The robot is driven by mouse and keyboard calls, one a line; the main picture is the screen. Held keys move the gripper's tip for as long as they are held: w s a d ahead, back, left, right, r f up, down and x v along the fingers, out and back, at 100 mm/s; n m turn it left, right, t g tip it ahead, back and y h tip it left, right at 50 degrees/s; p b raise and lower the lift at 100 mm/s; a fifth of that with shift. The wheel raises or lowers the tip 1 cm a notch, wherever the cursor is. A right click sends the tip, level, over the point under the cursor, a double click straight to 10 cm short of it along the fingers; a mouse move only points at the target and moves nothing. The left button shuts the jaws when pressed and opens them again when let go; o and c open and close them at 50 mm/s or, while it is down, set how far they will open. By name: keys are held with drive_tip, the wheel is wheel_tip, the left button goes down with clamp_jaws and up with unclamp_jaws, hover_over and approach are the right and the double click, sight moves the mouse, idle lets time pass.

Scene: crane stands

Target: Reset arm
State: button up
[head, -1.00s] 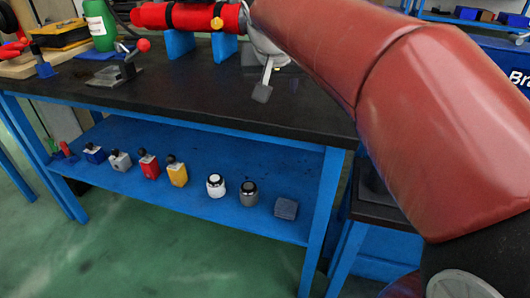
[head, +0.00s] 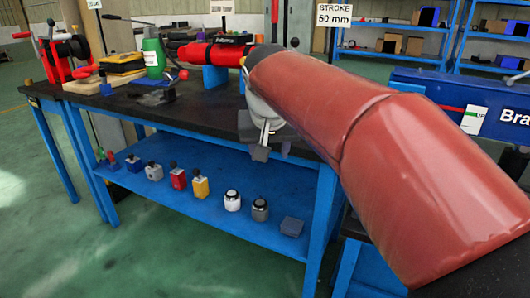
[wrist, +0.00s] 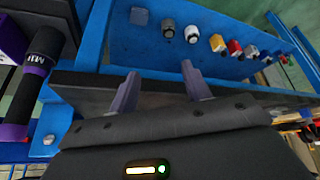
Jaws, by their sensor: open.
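My gripper (head: 271,150) hangs in front of the front edge of the black-topped blue workbench (head: 215,113), below my red arm. In the wrist view my gripper (wrist: 157,92) shows two grey fingers spread apart with nothing between them. The fingers point toward the bench's front edge and its blue lower shelf (wrist: 160,63). Part of the bench top is hidden behind my arm.
On the lower shelf stand several small items, among them a red box (head: 178,179), a yellow box (head: 200,187) and a white cylinder (head: 232,201). A red cylinder tool (head: 207,53) and a green bottle (head: 153,55) are on top. Green floor lies open at the left.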

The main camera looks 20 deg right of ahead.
idle(0.4)
drive_tip(key=s+a+f+n+y, duration=0.1)
drive_tip(key=s+a+f+n, duration=0.1)
drive_tip(key=s+a+f, duration=0.2)
drive_tip(key=s+a+f+n+y, duration=0.1)
drive_tip(key=s+a+f, duration=0.4)
drive_tip(key=s+f, duration=0.5)
drive_tip(key=s+n, duration=0.1)
drive_tip(key=s, duration=0.2)
drive_tip(key=shift+s+t, duration=0.15)
drive_tip(key=shift+t, duration=0.25)
drive_tip(key=shift+o, duration=0.2)
